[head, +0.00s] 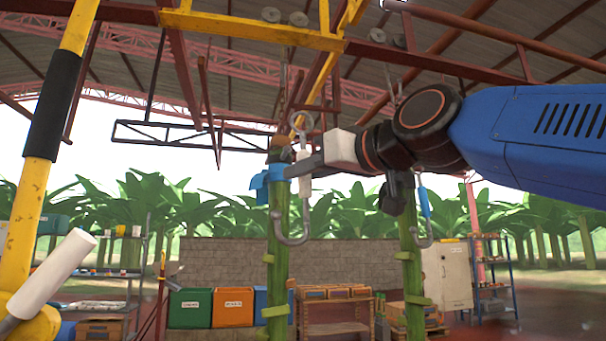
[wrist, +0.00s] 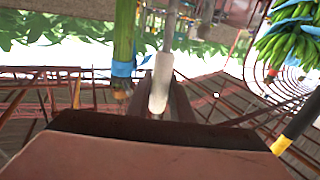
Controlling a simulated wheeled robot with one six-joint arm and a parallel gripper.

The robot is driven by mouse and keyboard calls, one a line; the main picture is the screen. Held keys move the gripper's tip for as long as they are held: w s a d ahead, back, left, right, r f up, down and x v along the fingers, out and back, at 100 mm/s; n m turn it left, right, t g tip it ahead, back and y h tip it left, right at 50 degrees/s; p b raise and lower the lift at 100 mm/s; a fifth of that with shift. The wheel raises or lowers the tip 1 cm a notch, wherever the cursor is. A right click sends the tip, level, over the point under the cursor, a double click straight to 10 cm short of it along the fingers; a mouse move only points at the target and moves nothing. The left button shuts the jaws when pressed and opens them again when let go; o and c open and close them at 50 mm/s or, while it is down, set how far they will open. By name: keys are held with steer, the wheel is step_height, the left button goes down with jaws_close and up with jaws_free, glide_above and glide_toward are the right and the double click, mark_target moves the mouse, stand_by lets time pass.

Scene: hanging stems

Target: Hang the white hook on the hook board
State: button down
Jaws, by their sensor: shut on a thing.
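The white hook (head: 304,160) is a metal hook with a white sleeve, a ring at its top and a curved lower end. It hangs upright in front of a green stem with a blue band. My gripper (head: 305,168) comes in from the right and is shut on the white sleeve. In the wrist view the white sleeve (wrist: 160,84) sits between the fingers of my gripper (wrist: 162,92), and its metal shank runs up out of the picture. I cannot make out a hook board in either view.
The green stem (head: 279,250) stands just behind the hook. Another stem (head: 412,270) hangs at right, beside a blue-sleeved hook (head: 424,203). A yellow beam (head: 250,30) crosses overhead. A yellow post (head: 36,200) is at left. Bins (head: 233,307) and shelves stand farther back.

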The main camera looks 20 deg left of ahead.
steer(key=s+d, duration=0.4)
steer(key=s, duration=0.2)
stand_by(1.0)
steer(key=shift+s, duration=0.1)
stand_by(0.4)
